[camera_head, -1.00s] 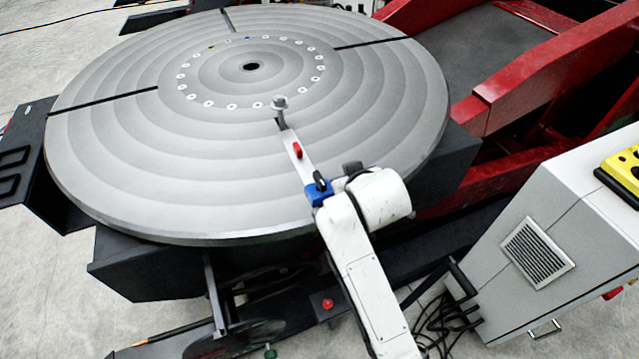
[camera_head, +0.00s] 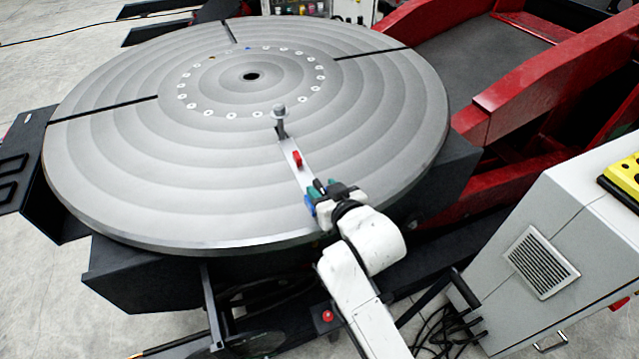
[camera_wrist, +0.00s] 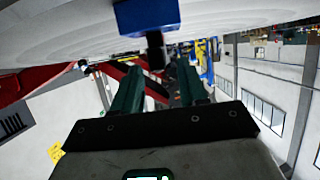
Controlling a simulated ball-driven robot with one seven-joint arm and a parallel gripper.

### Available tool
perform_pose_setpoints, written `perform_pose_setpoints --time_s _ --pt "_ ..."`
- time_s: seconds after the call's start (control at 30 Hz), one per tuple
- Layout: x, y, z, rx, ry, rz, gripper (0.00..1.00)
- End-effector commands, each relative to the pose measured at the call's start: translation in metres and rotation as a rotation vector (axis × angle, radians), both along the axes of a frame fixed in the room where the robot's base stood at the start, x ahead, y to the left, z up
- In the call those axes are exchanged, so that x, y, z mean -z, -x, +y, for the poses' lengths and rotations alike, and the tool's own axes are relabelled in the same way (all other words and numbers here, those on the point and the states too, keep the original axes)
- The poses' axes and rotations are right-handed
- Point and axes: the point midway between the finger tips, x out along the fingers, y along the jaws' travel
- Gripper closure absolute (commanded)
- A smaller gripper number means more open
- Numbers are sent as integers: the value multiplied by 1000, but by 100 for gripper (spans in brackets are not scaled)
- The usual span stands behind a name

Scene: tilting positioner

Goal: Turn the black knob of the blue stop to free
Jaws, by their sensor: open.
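The blue stop (camera_head: 310,206) sits at the outer end of a pale bar on the round table, partly hidden by my gripper. In the wrist view the blue stop (camera_wrist: 147,16) is at the top edge, with its black knob (camera_wrist: 155,52) projecting downward in the picture. My gripper (camera_wrist: 158,68) has two green fingers, spread apart. The knob lines up with the gap between the fingertips, and a gap shows on each side of it. In the head view my gripper (camera_head: 320,189) is right at the stop, and the knob is hard to make out there.
A red piece (camera_head: 298,159) sits midway along the pale bar (camera_head: 292,150), and a grey post (camera_head: 279,118) stands at its inner end. The round grey table (camera_head: 130,185) is otherwise mostly bare. A light grey cabinet (camera_head: 560,240) stands at the right, beside red framework (camera_head: 540,100).

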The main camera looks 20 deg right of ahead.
Motion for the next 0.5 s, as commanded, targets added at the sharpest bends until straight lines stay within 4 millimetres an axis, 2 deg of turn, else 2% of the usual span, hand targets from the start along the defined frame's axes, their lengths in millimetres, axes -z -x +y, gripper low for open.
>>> perform_pose_setpoints --time_s 0.2,0.5 --pt "9 -22 0 1 -1 1 57" --pt "12 -28 0 0 0 1 57"
